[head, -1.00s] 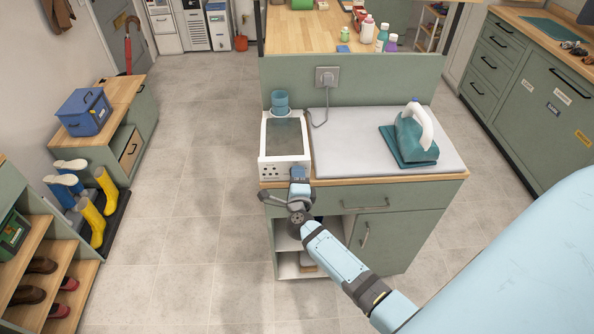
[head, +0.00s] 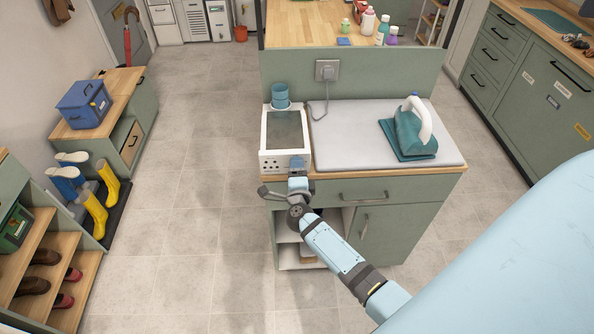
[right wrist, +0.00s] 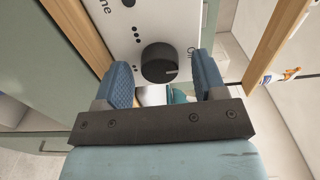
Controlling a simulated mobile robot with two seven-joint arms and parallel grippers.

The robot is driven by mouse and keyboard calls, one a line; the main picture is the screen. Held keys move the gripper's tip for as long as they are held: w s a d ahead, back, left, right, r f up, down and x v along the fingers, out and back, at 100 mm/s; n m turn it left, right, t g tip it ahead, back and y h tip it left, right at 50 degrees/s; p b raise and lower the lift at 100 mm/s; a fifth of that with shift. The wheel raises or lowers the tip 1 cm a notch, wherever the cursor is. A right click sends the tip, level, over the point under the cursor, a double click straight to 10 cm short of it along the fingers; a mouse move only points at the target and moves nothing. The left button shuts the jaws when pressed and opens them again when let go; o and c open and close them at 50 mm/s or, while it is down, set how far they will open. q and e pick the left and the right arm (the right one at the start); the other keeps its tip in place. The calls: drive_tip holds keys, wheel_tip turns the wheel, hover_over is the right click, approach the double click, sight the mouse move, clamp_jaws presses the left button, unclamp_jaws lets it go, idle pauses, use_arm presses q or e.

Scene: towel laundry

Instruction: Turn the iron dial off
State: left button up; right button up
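The iron dial (right wrist: 159,63) is a round black knob on a white panel (right wrist: 150,22) in the right wrist view. A pale mark on it points toward the right, below printed letters that seem to read "On". My right gripper (right wrist: 164,72) is open, with one blue finger on each side of the dial and a visible gap to each. In the head view my right gripper (head: 298,163) is at the front of the white box (head: 284,150) and hides part of its panel. My left gripper is out of view.
The grey pad (head: 350,150) fills the counter right of the box. A teal cup (head: 280,96) stands at the box's back. A cord runs to the wall socket (head: 326,72).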

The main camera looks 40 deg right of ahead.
drive_tip(key=shift+s, duration=0.1)
drive_tip(key=p+v, duration=0.2)
drive_tip(key=v, duration=1)
